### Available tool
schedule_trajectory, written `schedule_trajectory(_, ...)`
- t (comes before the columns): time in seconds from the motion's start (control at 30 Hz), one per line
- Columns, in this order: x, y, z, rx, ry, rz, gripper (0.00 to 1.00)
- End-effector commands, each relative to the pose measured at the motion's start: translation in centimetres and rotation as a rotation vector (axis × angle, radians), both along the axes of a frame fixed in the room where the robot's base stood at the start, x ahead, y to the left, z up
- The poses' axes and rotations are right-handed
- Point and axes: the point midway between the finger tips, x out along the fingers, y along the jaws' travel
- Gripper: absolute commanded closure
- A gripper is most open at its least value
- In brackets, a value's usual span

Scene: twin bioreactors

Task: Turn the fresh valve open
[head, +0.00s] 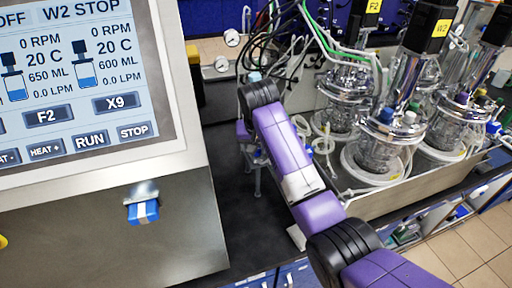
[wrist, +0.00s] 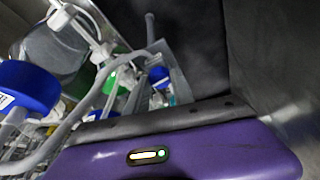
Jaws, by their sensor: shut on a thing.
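A valve with a blue-and-white handle (head: 142,212) sticks out from the front of the grey control console on the left in the head view; no part of my arm is at it. I cannot tell from its look whether it is the fresh valve. My gripper (head: 248,145) is mostly hidden behind my purple and black arm, low over the dark bench to the right of the console. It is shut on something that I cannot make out. In the wrist view the fingertips and the held thing cannot be told apart from the surroundings.
The console (head: 130,235) closes off the left side. Glass bioreactor vessels (head: 380,145) with tubing stand in a metal tray (head: 415,185) on the right. A blue-capped bottle (wrist: 28,85) and clear tubing (wrist: 88,95) show in the wrist view. Some dark bench (head: 225,170) is clear.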

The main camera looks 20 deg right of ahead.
Motion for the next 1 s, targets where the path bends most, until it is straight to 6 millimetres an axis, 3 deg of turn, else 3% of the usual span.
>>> schedule_trajectory(1.0,0.28,-1.02,0.06,0.001,-0.002,0.937,1.00)
